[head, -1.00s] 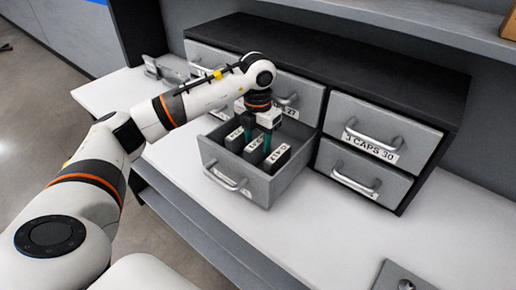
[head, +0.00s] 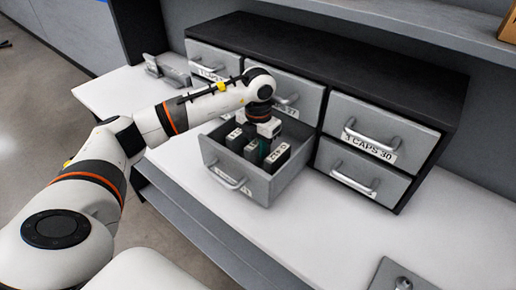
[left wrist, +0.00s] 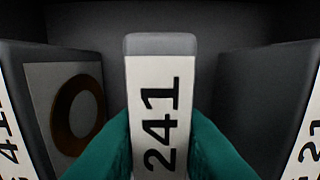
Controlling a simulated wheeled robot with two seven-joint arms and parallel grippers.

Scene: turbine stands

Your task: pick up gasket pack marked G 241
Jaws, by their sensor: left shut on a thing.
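The middle pack (left wrist: 160,95) reads 241 in the left wrist view; any letter before the number is out of sight. It stands upright in an open grey drawer (head: 212,160), between two other packs, and it also shows in the head view (head: 251,149). My left gripper (head: 262,143) reaches straight down into the drawer. Its teal fingers are shut on the middle pack, one on each side, as the left wrist view (left wrist: 160,150) shows. The fingers are partly hidden by the packs in the head view. My right gripper is in neither view.
A left pack (left wrist: 55,100) with a brown ring picture and a right pack (left wrist: 265,95) stand close beside the held one. The drawer walls surround them. The dark-topped cabinet (head: 330,70) has other closed drawers, one labelled 3 CAPS 30 (head: 370,147).

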